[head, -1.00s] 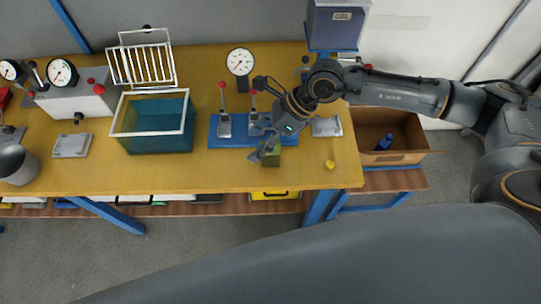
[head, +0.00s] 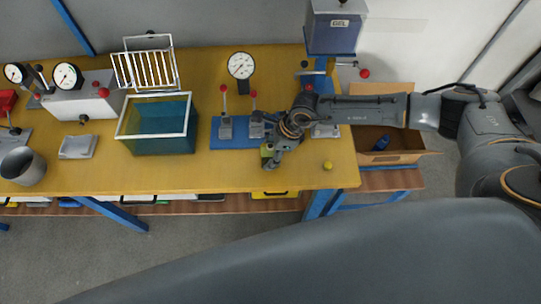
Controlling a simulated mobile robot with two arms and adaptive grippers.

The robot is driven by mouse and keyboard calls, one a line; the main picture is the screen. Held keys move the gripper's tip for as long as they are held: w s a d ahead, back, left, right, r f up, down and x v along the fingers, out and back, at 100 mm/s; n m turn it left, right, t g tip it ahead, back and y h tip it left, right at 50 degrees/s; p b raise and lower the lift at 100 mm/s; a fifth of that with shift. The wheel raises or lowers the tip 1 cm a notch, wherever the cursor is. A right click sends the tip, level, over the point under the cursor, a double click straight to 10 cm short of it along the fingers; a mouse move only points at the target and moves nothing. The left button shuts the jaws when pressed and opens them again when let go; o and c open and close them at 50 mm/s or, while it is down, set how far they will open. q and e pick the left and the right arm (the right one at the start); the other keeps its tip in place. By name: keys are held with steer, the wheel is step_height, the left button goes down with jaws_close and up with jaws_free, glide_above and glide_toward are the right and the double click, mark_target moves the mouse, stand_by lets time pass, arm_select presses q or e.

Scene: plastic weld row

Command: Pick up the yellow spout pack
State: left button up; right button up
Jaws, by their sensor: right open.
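My right gripper (head: 272,162) is over the front part of the workbench, pointing down, with its jaws open. A small yellow-green block-like thing (head: 266,150), which may be the yellow spout pack, shows at the gripper's left side, mostly hidden behind the fingers. I cannot tell whether the fingers touch it. A small round yellow thing (head: 327,166) lies apart on the bench to the right, near the front edge. My left gripper is not in view.
A blue plate with levers (head: 232,142) lies just behind the gripper. A teal bin with a white rim (head: 160,151) stands to the left. A cardboard box (head: 406,157) with a blue item is off the right end. The yellow bench top (head: 225,177) is clear in front.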

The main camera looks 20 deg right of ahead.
mark_target(266, 157)
steer(key=shift+p+x, duration=0.35)
steer(key=shift+x, duration=1.3)
steer(key=shift+w, duration=0.1)
jaws_close()
steer(key=shift+r, duration=0.15)
steer(key=shift+r+b, duration=0.5)
steer(key=s+d+r+b, duration=0.2)
steer(key=d+r+b, duration=0.4)
steer(key=d+r, duration=0.6)
steer(key=shift+s+d+b, duration=0.15)
steer(key=shift+d+b, duration=0.25)
steer(key=shift+d, duration=0.6)
steer(key=shift+f, duration=0.1)
